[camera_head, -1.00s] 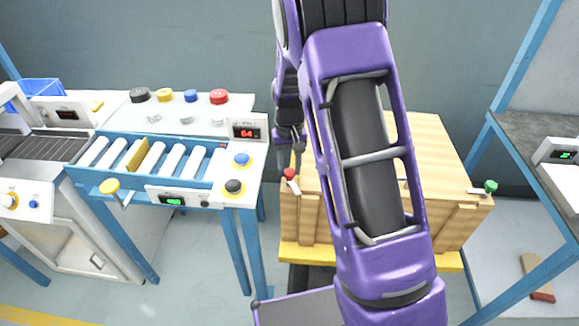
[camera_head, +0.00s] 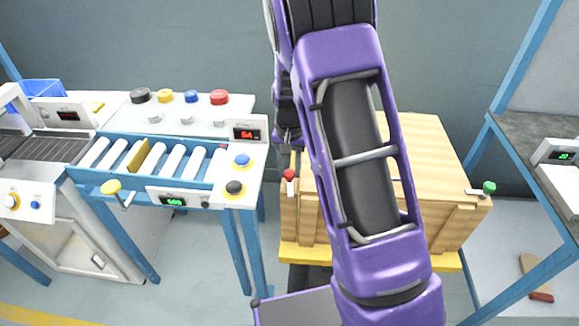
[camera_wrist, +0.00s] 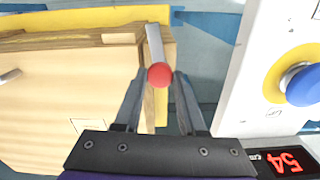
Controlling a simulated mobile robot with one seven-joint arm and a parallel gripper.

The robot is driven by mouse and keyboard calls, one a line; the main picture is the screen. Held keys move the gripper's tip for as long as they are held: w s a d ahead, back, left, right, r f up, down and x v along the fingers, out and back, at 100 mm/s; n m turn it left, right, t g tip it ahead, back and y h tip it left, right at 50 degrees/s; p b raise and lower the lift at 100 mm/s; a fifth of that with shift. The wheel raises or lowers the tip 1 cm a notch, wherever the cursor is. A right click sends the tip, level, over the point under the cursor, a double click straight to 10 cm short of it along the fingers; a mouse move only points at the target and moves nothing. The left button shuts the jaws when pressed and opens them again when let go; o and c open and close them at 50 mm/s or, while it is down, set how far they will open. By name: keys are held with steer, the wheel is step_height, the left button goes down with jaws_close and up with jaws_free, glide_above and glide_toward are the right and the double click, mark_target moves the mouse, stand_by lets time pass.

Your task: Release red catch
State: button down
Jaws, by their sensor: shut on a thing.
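The red catch (camera_head: 290,177) is on the left front corner of the wooden crate (camera_head: 440,150). It has a red knob and a pale lever, which stands close to upright in the head view. In the wrist view the red knob (camera_wrist: 159,75) lies between the fingertips of my gripper (camera_wrist: 160,80), with the grey lever running away from it along the crate's edge. My gripper is shut on the red catch. In the head view my arm hides part of the crate's top and front.
A green-knobbed catch (camera_head: 489,187) is on the crate's right corner. A roller conveyor (camera_head: 160,160) with a blue button (camera_head: 241,160) and a black button (camera_head: 234,187) stands close on the left. A bench (camera_head: 545,115) with a blue frame stands on the right.

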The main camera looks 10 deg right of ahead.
mark_target(290, 172)
steer(key=shift+m, duration=0.9)
steer(key=shift+c, duration=2.4)
jaws_free()
steer(key=shift+r, duration=0.1)
step_height(290, 172, up, 17)
steer(key=p, duration=0.2)
steer(key=shift+r, duration=0.15)
